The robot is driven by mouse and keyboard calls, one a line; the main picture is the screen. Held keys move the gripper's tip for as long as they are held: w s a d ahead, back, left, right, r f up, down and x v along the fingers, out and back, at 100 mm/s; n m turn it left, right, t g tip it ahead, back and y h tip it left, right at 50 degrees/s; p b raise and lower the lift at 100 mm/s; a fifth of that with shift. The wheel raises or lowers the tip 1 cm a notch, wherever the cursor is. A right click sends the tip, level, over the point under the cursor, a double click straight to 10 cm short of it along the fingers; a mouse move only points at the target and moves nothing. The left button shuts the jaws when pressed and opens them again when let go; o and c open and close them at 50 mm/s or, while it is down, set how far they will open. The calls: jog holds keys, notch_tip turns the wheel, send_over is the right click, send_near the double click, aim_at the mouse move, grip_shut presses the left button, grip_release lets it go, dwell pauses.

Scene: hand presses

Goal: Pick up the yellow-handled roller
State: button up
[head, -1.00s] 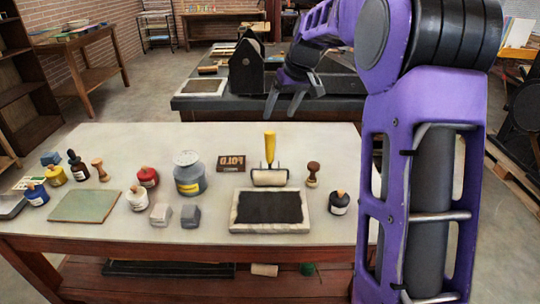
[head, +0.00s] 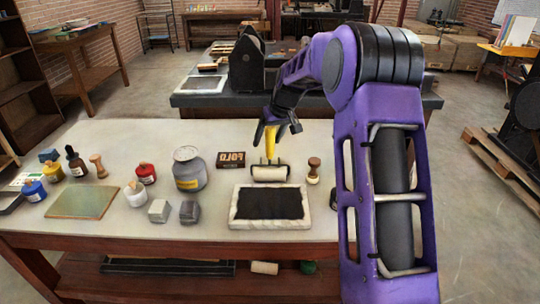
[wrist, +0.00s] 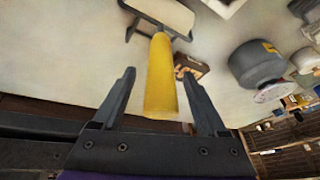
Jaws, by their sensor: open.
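The yellow-handled roller (head: 270,172) stands on the pale tabletop behind the black inking slab, its yellow handle pointing up and its pale cylinder low. My gripper (head: 275,132) is open at the top of the handle. In the wrist view, the yellow handle (wrist: 160,80) reaches down between the two spread fingers of my gripper (wrist: 158,85), with a gap on either side. The roller's pale cylinder and dark frame (wrist: 165,15) show beyond it at the top.
The framed black slab (head: 270,205) lies in front of the roller. A wooden-handled stamp (head: 313,172) stands close on its right, and a brown FOLD block (head: 231,160) lies on its left. A grey tin (head: 189,170) is farther left. A dark bench with a press stands behind.

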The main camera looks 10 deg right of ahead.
jog(key=shift+w+a+f, duration=0.15)
jog(key=shift+w+f, duration=0.05)
jog(key=shift+f, duration=0.35)
grip_shut()
jog(key=shift+r, duration=0.1)
jog(key=shift+r, duration=0.1)
